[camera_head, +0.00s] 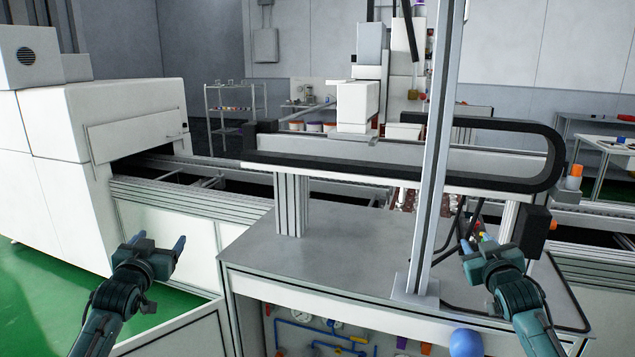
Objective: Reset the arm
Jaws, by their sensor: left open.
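My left gripper (159,241) is at the lower left, in front of the white machine's side panel and left of the grey worktable. Its two blue-tipped fingers are apart, with nothing between them. My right gripper (477,243) is at the lower right, over the right part of the worktable, just right of the metal upright. Its fingers point away from me toward the conveyor. Their gap is small and partly lost against dark cables, so whether they are open is unclear. I see no object held in either gripper.
The grey worktable (340,258) is bare in its middle. A metal upright (432,170) rises from it close to my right gripper. A black cable chain (500,183) arches behind. A white machine (110,125) stands at the left beside the conveyor. An orange-capped bottle (574,176) is at the right.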

